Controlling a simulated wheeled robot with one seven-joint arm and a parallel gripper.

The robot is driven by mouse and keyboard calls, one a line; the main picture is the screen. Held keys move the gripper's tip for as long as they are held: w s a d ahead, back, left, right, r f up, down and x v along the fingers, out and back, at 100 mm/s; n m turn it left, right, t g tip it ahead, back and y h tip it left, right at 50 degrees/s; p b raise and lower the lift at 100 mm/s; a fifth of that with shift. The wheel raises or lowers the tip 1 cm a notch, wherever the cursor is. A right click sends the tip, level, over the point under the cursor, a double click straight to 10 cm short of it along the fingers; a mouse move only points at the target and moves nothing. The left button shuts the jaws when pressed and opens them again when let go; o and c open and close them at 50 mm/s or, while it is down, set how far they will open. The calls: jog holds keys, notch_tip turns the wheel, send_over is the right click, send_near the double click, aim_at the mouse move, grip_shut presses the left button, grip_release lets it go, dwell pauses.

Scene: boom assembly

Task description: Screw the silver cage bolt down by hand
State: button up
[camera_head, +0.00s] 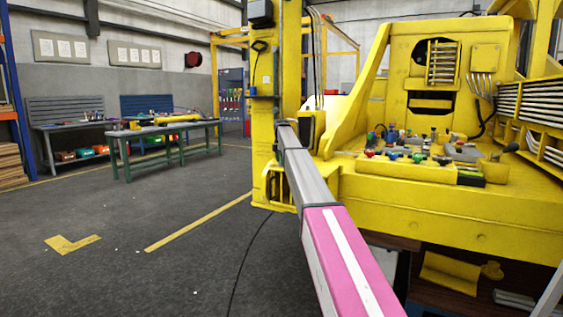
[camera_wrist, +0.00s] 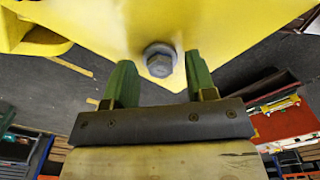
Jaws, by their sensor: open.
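The silver bolt (camera_wrist: 159,64) shows in the wrist view, with its hex head and round flange against the yellow boom part (camera_wrist: 110,25). My gripper (camera_wrist: 158,72) has two green fingers spread apart, one to the left and one to the right of the bolt head. The fingertips are close to the yellow part, with a gap on each side of the bolt. I cannot tell how far the bolt is screwed in. In the head view the bolt and my gripper do not show.
The yellow machine (camera_head: 450,210) fills the right of the head view, with small coloured parts on its deck. A green workbench (camera_head: 165,132) stands at the back left. The dark floor (camera_head: 130,210) between is mostly clear. A red case (camera_wrist: 282,122) shows at the right in the wrist view.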

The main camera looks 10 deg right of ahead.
jog(key=c, duration=0.9)
jog(key=shift+m, duration=0.3)
